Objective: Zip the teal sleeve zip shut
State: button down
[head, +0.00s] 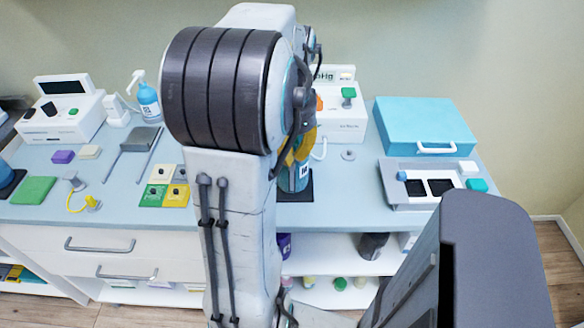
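A dark teal upright cylinder with a white label (293,180) stands on a dark mat (299,194) near the middle of the worktop. It may be the teal sleeve, but my arm covers its left side and I cannot make out a zip or its pull. My gripper (298,148) is mostly hidden behind my arm; dark links and yellow-orange parts show just above the teal cylinder. I cannot tell whether it touches the cylinder or whether its fingers are open.
A light blue case (425,118) and a grey tray (408,199) fill the right side. A white device (343,122) stands behind. Left are a monitor unit (60,121), pump bottle (149,102), clipboard-like grey item (140,139) and coloured blocks (164,172).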

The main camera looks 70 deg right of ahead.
jog(key=shift+s+a+r, duration=0.2)
jog(key=shift+a+r, duration=0.1)
jog(key=shift+a, duration=0.4)
jog(key=shift+s+a+r, duration=0.25)
jog(key=shift+a+r, duration=0.05)
jog(key=shift+a, duration=0.35)
jog(key=shift+s+a+r, duration=0.2)
jog(key=shift+a+r, duration=0.1)
jog(key=shift+a, duration=0.4)
